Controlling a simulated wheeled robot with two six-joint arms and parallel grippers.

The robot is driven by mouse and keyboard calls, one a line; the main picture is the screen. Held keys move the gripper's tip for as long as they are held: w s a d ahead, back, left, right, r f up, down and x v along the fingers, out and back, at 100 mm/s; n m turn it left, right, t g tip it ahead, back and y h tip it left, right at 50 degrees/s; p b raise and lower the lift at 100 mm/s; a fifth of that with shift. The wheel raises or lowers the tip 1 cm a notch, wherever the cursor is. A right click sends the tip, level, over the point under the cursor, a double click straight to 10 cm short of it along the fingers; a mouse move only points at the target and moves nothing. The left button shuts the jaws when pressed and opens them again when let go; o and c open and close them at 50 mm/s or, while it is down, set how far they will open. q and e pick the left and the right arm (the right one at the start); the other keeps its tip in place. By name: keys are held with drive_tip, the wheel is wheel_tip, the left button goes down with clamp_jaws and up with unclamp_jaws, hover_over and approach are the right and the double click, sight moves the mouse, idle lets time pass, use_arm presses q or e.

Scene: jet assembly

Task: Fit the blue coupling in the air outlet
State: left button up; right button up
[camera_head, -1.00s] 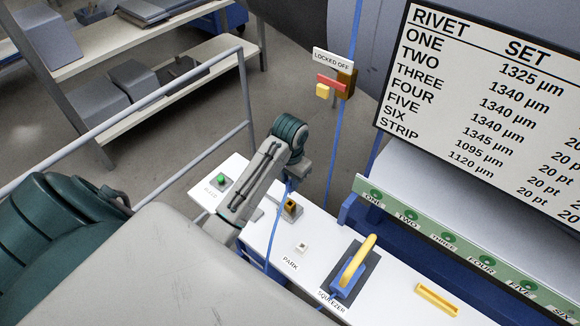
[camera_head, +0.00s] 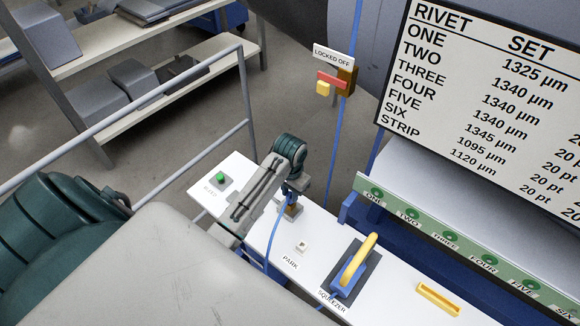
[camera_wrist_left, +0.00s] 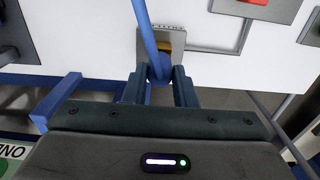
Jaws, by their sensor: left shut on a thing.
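My left gripper (camera_head: 293,197) points down over the air outlet (camera_head: 292,213), a small grey block on the white bench top, and hides much of it. In the left wrist view the gripper (camera_wrist_left: 160,84) is shut on the blue coupling (camera_wrist_left: 160,68), with a blue hose running up from it. The coupling is right by the outlet's brass part (camera_wrist_left: 166,45) on its grey plate (camera_wrist_left: 178,36) and overlaps it. I cannot tell whether the coupling is inside the outlet or just in front of it. My right gripper is not in view.
The green button (camera_head: 221,179) is left of the outlet. The blue hose (camera_head: 273,232) hangs across the bench beside my arm.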

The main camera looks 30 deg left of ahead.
use_arm(q)
drive_tip(key=shift+f, duration=0.2)
drive_tip(key=shift+f, duration=0.2)
idle(0.7)
drive_tip(key=o, duration=0.9)
